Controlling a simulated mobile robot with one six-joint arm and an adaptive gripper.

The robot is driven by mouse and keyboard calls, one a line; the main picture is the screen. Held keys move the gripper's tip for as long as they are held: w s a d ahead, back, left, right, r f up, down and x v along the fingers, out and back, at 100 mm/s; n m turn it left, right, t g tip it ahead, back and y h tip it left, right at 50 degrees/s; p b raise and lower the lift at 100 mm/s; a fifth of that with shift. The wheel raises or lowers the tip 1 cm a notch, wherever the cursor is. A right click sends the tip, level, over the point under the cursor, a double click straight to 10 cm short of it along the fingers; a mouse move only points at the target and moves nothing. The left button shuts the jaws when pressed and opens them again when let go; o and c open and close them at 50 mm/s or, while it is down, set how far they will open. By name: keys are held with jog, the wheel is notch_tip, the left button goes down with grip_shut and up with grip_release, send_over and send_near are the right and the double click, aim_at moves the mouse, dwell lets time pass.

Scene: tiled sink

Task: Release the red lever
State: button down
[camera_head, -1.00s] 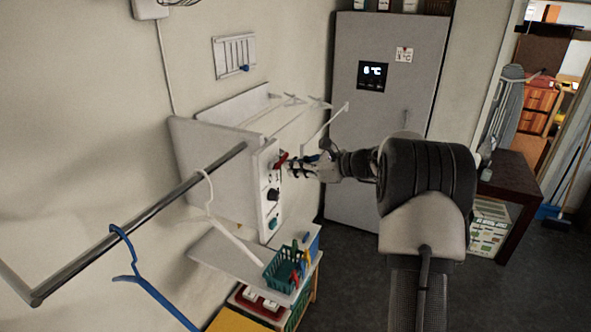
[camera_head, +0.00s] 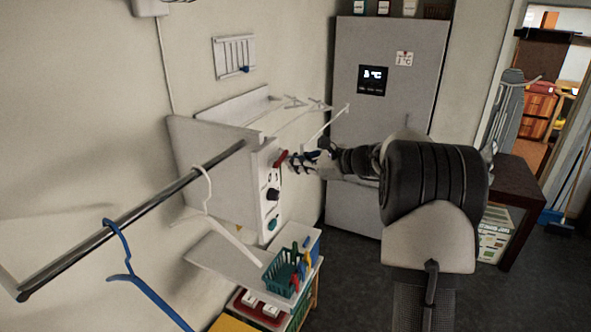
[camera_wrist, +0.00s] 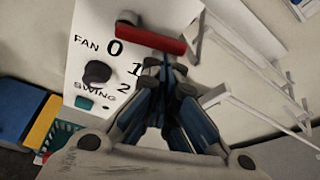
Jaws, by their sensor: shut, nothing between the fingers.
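The red lever (camera_head: 281,159) sits at the top of the white control panel (camera_head: 262,207) on the wall-mounted box. In the wrist view the red lever (camera_wrist: 151,40) lies nearly level, just beyond my fingertips, beside a printed "0" with "1" and "2" below. My gripper (camera_head: 292,160) is shut and empty, its tips close to the lever; the wrist view shows the closed fingers (camera_wrist: 168,72) just below the bar. I cannot tell whether they touch it. A black knob (camera_head: 273,195) and a teal button (camera_head: 272,224) are lower on the panel.
A metal rail (camera_head: 130,222) with a white hanger (camera_head: 208,200) and a blue hanger (camera_head: 137,275) crosses the left. White drying rods (camera_head: 330,124) stand behind the gripper. A green basket (camera_head: 280,277) rests on a shelf below. A grey fridge (camera_head: 412,70) stands behind.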

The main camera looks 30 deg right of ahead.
aim_at(285, 151)
jog(key=r+n+t+b, duration=0.1)
jog(key=n+b, duration=0.1)
jog(key=b, duration=0.4)
jog(key=r+n+t+h+b, duration=0.1)
jog(key=n+b, duration=0.2)
jog(key=b, duration=0.4)
jog(key=r+n+t+b, duration=0.1)
jog(key=n+b, duration=0.1)
jog(key=b, duration=0.4)
jog(key=shift+s+a+r+n+h, duration=0.3)
jog(key=shift+a+n, duration=0.1)
jog(key=shift+s+a+r+n+t+b, duration=0.1)
jog(key=shift+r+n+t+b, duration=0.1)
jog(key=shift+r+n+b, duration=0.25)
jog(key=shift+s+a+r+n+t+b, duration=0.1)
jog(key=shift+r+n+t+b, duration=0.15)
jog(key=shift+b, duration=0.3)
jog(key=shift+w, duration=0.15)
